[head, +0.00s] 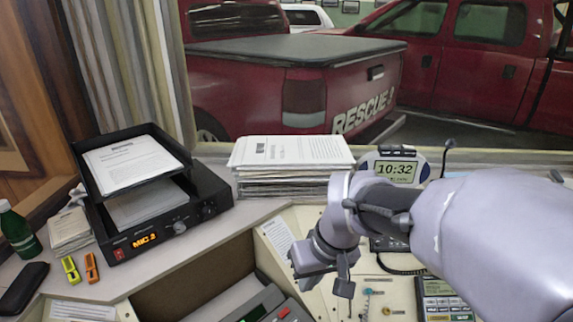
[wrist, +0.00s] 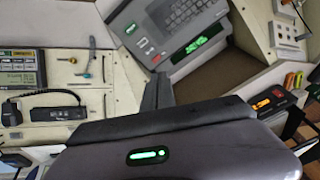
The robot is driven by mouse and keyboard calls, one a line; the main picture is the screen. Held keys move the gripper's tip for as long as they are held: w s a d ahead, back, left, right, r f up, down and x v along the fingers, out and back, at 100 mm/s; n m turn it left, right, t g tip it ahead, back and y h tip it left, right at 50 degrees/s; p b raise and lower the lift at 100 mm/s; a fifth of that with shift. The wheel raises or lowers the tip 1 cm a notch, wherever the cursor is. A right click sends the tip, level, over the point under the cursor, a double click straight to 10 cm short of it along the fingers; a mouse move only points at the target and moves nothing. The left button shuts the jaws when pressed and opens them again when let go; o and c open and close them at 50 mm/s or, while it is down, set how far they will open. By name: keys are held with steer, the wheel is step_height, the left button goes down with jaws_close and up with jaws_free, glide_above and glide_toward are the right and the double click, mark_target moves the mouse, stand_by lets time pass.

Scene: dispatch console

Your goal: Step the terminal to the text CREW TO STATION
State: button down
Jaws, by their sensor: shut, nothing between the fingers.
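The terminal (wrist: 178,28) is a grey unit with a dark keyboard at the top of the wrist view. Its small green-lit display (wrist: 204,40) is tilted and its text is too small to read. In the head view only a part of the terminal (head: 262,304) shows at the bottom edge. My gripper (head: 345,289) is shut and empty, to the right of the terminal in the head view. Its dark fingers (wrist: 158,88) point toward the terminal in the wrist view, apart from the buttons.
A black radio unit (head: 158,240) reading MIC 2 stands at left beneath a paper tray (head: 172,138). A paper stack (head: 290,168) and a clock (head: 396,170) reading 10:32 stand at the back. A handset (wrist: 47,114) and a keypad device (wrist: 18,68) lie on the cream panel.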

steer(key=s+d+r+m+t+b, duration=0.1)
steer(key=s+d+m, duration=0.2)
steer(key=s, duration=0.4)
steer(key=s+d+r+m+t+b, duration=0.1)
steer(key=s+d+m+t, duration=0.1)
steer(key=s+m, duration=0.3)
steer(key=s+d, duration=0.1)
steer(key=s, duration=0.2)
steer(key=shift+s+b, duration=0.2)
steer(key=shift+b, duration=0.1)
